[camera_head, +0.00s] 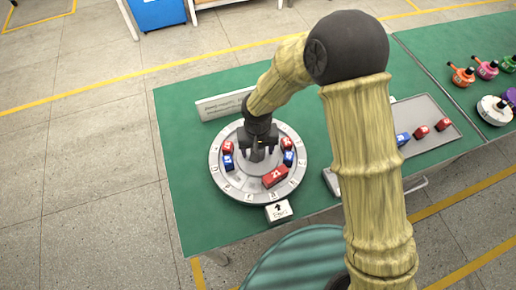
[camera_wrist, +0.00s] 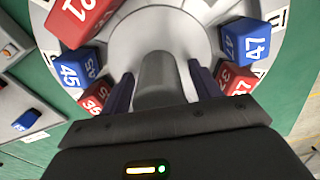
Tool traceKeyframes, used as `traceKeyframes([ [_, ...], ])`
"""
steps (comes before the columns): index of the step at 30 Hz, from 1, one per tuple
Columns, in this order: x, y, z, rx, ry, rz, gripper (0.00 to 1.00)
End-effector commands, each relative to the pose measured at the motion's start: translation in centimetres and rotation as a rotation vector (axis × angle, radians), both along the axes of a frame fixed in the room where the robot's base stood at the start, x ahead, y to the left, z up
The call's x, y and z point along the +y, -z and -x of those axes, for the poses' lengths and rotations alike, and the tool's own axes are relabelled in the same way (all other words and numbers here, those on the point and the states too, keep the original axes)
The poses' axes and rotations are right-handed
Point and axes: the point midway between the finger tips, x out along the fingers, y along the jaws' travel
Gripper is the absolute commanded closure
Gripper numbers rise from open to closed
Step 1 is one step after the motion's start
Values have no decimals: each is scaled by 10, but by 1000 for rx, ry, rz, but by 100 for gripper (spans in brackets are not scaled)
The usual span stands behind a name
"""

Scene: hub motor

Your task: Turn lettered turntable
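The round grey turntable (camera_head: 236,190) lies on the green table, with letters around its rim. It carries a red block marked 21 (camera_head: 275,176) at its front, and smaller red and blue blocks at both sides. The wrist view shows blue 45 (camera_wrist: 75,68), red 36 (camera_wrist: 95,95), blue 47 (camera_wrist: 250,42) and red 37 (camera_wrist: 235,78). A grey central knob (camera_wrist: 157,80) stands up from the hub. My gripper (camera_wrist: 160,85) is over the hub, one finger on each side of the knob. Narrow gaps seem to show between fingers and knob, so it looks open.
An arrow sign (camera_head: 278,211) stands at the turntable's front edge. A plaque (camera_head: 222,106) stands behind it. A grey tray (camera_head: 436,107) with blue and red blocks lies to the right, partly behind my arm. Coloured round parts (camera_head: 462,76) sit at the far right.

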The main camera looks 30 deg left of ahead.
Motion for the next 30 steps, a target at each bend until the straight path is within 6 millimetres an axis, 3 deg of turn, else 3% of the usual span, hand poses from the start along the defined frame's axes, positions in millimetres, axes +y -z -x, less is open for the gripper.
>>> traceKeyframes([
  [9,-1,-1,0,1,1,1,37],
  [14,0,-13,0,0,2,-1,37],
  [30,0,-116,-1,-3,1,-4,37],
])
